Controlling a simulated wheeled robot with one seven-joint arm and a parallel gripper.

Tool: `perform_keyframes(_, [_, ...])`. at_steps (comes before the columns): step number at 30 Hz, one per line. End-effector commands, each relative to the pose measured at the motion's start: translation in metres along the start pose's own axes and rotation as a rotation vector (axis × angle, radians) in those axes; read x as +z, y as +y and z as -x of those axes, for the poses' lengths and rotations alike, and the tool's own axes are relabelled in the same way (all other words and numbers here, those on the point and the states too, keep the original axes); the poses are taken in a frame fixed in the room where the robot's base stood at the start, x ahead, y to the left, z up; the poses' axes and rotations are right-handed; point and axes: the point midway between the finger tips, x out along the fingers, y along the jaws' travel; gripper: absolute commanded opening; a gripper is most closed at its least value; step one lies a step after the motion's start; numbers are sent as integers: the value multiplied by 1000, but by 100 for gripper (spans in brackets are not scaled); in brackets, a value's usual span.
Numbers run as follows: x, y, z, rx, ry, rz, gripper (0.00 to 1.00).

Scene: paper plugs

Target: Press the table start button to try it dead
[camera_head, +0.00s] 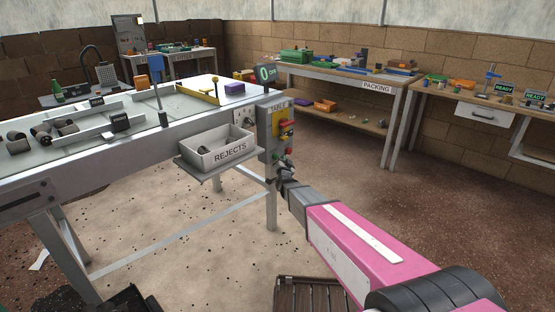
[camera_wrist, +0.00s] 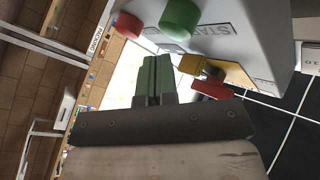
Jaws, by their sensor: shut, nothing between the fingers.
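The grey control box marked TABLE (camera_head: 265,142) hangs at the table's right end, with a yellow plate and red switch (camera_head: 287,128). In the wrist view its green button (camera_wrist: 180,18) sits beside a START label (camera_wrist: 213,30), and a red button (camera_wrist: 128,25) is to its left. My gripper (camera_head: 280,170) is just below the box's lower end in the head view. In the wrist view my gripper's fingers (camera_wrist: 154,72) are together and empty, pointing towards the green button with a visible gap in the picture. Contact cannot be told from the head view.
The table (camera_head: 140,140) with sorting lanes lies left. A white REJECTS bin (camera_head: 215,155) sits on a shelf left of the box. The packing bench (camera_head: 340,82) is behind; floor at right is clear.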

Motion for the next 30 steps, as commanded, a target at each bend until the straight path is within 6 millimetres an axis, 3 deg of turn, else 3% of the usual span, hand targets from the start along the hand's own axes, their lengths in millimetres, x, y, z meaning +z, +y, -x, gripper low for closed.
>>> perform_keyframes(30, [6,-6,-8,0,0,0,0])
